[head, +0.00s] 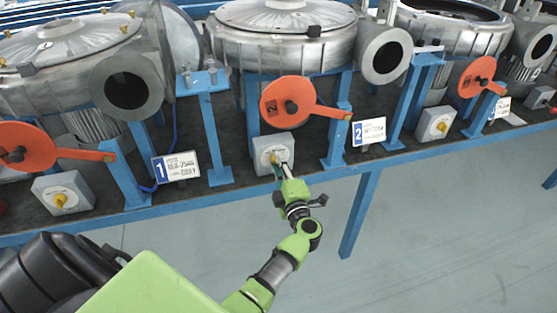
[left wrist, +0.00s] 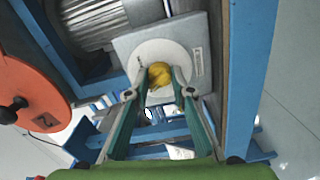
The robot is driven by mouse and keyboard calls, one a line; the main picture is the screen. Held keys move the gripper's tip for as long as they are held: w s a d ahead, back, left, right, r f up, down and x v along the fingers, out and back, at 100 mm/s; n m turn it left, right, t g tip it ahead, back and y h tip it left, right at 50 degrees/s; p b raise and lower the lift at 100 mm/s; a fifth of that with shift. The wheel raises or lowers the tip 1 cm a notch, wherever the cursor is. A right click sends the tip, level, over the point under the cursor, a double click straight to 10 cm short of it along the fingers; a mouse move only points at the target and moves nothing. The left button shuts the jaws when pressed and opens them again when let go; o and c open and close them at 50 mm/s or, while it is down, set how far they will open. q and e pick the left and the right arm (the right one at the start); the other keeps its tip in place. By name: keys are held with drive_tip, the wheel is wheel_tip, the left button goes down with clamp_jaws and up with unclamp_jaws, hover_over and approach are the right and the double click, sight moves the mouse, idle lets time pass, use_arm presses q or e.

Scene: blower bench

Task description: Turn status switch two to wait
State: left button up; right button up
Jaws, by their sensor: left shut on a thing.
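Status switch two is a grey box (head: 263,143) with a round white dial, at the bench edge below the red disc marked 2 (head: 271,103). In the left wrist view the box (left wrist: 128,45) shows its white dial (left wrist: 143,56) and yellow knob (left wrist: 160,73). My left gripper (head: 278,165) reaches the dial from the front. In the left wrist view its two fingers (left wrist: 160,80) are shut on the yellow knob, one on each side. The fingers partly hide the dial, and its markings are too small to read. My right gripper is not in view.
Similar switch boxes stand to the left (head: 63,193) and right (head: 435,123). A red lever arm (head: 333,112) and blue posts (head: 215,140) flank switch two. Number cards 1 (head: 177,167) and 2 (head: 369,131) stand along the bench edge. The floor in front (head: 440,230) is clear.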

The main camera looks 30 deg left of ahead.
use_arm(q)
drive_tip(key=m+p, duration=0.5)
drive_tip(key=m, duration=0.1)
drive_tip(key=shift+m, duration=0.3)
idle(0.4)
drive_tip(key=o, duration=1.1)
drive_tip(key=shift+w, duration=0.1)
